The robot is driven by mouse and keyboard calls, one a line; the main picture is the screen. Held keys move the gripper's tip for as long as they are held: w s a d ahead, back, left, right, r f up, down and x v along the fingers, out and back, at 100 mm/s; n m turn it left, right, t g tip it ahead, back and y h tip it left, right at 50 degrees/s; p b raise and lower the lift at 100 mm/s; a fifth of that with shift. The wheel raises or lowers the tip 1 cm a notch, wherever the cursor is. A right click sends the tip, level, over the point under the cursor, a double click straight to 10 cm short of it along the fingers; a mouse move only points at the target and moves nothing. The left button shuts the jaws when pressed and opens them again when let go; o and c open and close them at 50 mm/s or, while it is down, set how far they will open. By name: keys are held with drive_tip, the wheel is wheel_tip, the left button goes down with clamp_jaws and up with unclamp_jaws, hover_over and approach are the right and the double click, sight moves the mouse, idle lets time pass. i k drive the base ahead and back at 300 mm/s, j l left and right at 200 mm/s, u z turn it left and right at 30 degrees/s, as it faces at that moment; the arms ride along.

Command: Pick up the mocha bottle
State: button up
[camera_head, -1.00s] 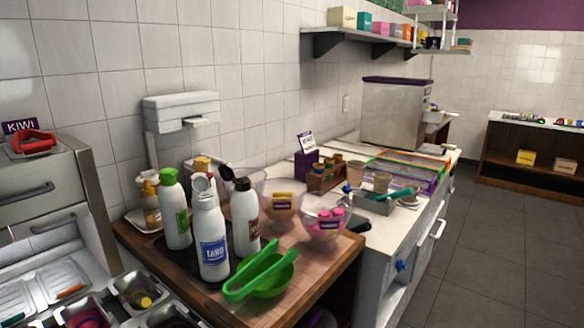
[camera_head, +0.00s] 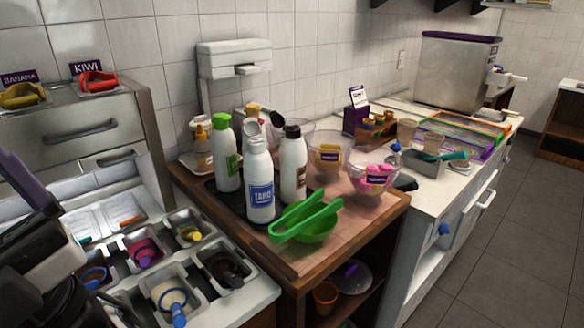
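Three white squeeze bottles stand upright close together on a dark tray (camera_head: 229,205) on the wooden counter. The one with a brown label and dark brown cap (camera_head: 293,168) looks like the mocha bottle; its lettering is too small to read. It stands at the right of the group, partly hidden by the front bottle. The front bottle (camera_head: 259,180) has a blue TARO label and an open flip cap. The left bottle (camera_head: 227,158) has a green cap and label. Dark and white parts of my arm show at the lower left; no fingertips can be made out.
Green tongs and a green bowl (camera_head: 318,228) lie in front of the bottles. Clear bowls with a yellow-brown label (camera_head: 328,155) and pink contents (camera_head: 371,178) stand to the right. Topping bins (camera_head: 165,296) fill the lower left. Floor (camera_head: 500,265) is clear at right.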

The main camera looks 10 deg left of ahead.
sight(293, 151)
drive_tip(key=u, duration=3.05)
drive_tip(key=z, duration=2.8)
drive_tip(key=i+l, duration=0.2)
drive_tip(key=l, duration=0.15)
drive_tip(key=i+l+u, duration=0.1)
drive_tip(key=l, duration=0.25)
drive_tip(key=i, duration=0.1)
